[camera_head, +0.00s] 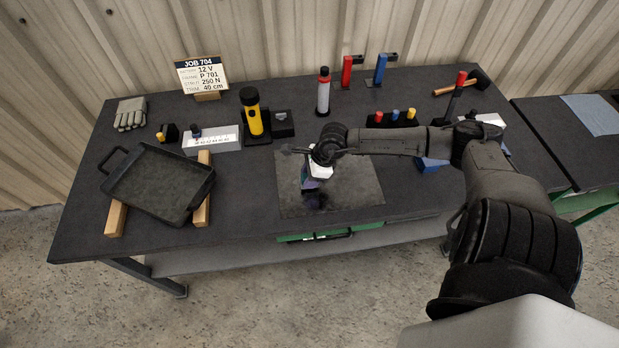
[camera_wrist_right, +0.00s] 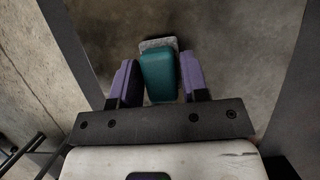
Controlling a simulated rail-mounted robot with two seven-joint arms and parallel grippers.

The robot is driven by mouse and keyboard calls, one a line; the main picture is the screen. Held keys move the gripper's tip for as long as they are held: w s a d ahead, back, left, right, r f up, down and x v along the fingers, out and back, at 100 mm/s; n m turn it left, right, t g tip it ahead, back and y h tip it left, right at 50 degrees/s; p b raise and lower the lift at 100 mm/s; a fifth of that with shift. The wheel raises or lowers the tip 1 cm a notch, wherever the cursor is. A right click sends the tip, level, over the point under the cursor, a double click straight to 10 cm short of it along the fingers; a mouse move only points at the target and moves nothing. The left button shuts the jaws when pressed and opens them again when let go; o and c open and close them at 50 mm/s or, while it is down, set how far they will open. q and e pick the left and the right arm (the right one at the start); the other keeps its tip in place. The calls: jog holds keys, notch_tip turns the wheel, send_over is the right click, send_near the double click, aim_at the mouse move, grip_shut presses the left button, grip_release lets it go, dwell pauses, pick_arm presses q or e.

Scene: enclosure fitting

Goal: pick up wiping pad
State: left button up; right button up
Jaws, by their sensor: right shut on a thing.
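The wiping pad (camera_wrist_right: 158,75) is a teal block with a pale grey layer at its far end. In the right wrist view it sits between the two purple fingers of my right gripper (camera_wrist_right: 156,80), which is shut on it. In the head view my right gripper (camera_head: 312,184) points down over the grey mat (camera_head: 360,183) at the middle of the bench. The pad is mostly hidden there by the gripper and arm. I cannot tell whether it touches the mat. My left gripper is not in view.
A black tray (camera_head: 158,180) rests on wooden blocks at the left. A yellow flashlight (camera_head: 252,113), a grey red-topped bottle (camera_head: 323,92) and a job sign (camera_head: 201,75) stand behind. A hammer (camera_head: 455,91) and small coloured-topped parts (camera_head: 395,115) are at the right.

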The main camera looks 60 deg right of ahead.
aim_at(306, 176)
notch_tip(306, 176, up, 3)
jog(key=shift+r, duration=0.15)
jog(key=s+d+r+p, duration=0.2)
jog(key=s+r+p, duration=0.4)
jog(key=s, duration=0.5)
jog(key=shift+s+r+p, duration=0.2)
jog(key=shift+s+p, duration=0.05)
jog(key=shift+p, duration=0.15)
